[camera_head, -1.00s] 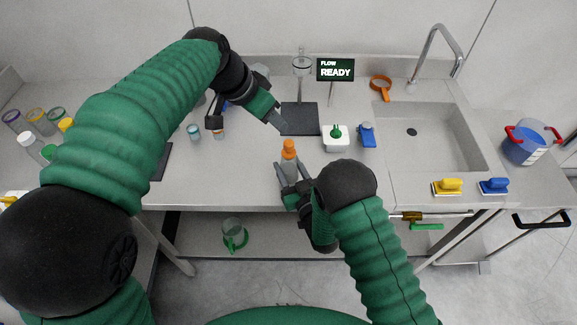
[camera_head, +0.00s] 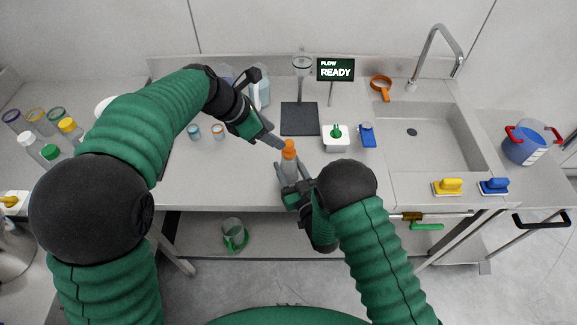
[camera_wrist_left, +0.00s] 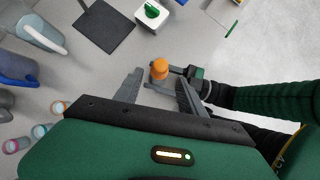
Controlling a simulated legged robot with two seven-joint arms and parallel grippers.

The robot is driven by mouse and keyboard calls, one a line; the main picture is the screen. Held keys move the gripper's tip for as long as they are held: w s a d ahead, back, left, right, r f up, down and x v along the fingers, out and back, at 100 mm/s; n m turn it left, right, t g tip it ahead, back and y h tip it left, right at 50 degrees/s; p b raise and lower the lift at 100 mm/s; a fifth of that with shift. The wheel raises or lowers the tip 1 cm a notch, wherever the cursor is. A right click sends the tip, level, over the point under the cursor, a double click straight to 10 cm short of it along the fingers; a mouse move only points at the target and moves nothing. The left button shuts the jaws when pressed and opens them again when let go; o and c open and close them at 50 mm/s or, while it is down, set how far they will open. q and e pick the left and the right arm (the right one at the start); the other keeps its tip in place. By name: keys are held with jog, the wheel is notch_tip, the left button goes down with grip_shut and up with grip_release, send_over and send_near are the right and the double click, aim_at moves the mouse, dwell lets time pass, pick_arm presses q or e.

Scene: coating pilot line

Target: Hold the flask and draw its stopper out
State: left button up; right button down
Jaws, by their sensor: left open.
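The flask (camera_head: 289,169) is a greyish vessel with an orange stopper (camera_head: 289,148) in its top, at the bench's front edge. My right gripper (camera_head: 289,178) is closed around the flask's body from the front; its fingers partly hide the glass. My left gripper (camera_head: 279,143) comes from the upper left, with its tip beside the stopper. In the left wrist view its open fingers (camera_wrist_left: 158,82) are spread, and the orange stopper (camera_wrist_left: 160,68) shows just beyond the gap between their tips. I cannot tell whether they touch it.
Behind the flask lie a dark square plate (camera_head: 299,119), a white container with a green top (camera_head: 336,138) and a blue item (camera_head: 367,134). The sink (camera_head: 425,140) is at right. Two small jars (camera_head: 194,132) stand left of the left gripper. Bench between is clear.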

aim_at(289, 150)
pick_arm(q)
jog(key=shift+n, duration=0.4)
jog(key=x, duration=0.7)
jog(key=shift+f, duration=0.1)
grip_shut()
